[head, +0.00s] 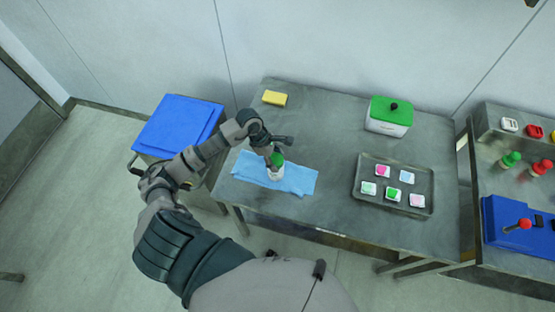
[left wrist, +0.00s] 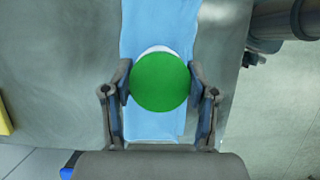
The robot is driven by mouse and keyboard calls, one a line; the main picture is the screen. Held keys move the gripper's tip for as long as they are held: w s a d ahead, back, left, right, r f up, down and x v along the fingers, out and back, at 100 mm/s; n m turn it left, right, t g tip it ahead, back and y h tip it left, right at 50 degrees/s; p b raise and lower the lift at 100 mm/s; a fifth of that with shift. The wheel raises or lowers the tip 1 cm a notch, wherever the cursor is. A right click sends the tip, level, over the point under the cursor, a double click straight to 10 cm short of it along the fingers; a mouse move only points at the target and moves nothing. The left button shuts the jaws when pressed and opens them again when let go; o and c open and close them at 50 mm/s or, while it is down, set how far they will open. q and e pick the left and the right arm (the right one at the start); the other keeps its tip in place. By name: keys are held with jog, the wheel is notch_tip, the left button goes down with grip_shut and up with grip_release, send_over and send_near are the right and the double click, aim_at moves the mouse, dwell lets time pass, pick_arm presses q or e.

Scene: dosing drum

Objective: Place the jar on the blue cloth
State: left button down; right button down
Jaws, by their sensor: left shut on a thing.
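The jar (head: 275,173) is white with a green lid. It is at the blue cloth (head: 302,181), which lies on the left part of the metal table. My left gripper (head: 277,156) is shut on the jar from above. In the left wrist view the round green lid (left wrist: 160,82) sits between the two fingers of the gripper (left wrist: 160,88), with the blue cloth (left wrist: 155,125) behind it. I cannot tell whether the jar's base touches the cloth. My right gripper is not in view.
A yellow sponge (head: 274,98) lies at the table's back left. A white box with a green lid (head: 389,115) stands at the back right. A tray (head: 428,190) of small coloured items is on the right. A blue-lidded bin (head: 178,124) stands left of the table.

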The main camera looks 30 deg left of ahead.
pick_arm(q)
jog(key=shift+s+a+f, duration=0.1)
jog(key=shift+a+f, duration=0.3)
jog(key=shift+s+a+f+b, duration=0.35)
jog(key=shift+a+f+b, duration=0.05)
jog(key=shift+f+b, duration=0.05)
jog(key=c, duration=0.7)
grip_release()
jog(key=o, duration=0.4)
jog(key=shift+d, duration=0.2)
jog(key=shift+w+d, duration=0.15)
jog(key=shift+w, duration=0.15)
jog(key=shift+a+r, duration=0.1)
jog(key=shift+a, duration=0.1)
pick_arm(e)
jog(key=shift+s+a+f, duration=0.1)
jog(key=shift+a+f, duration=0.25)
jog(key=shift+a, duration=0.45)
pick_arm(q)
jog(key=shift+r, duration=0.1)
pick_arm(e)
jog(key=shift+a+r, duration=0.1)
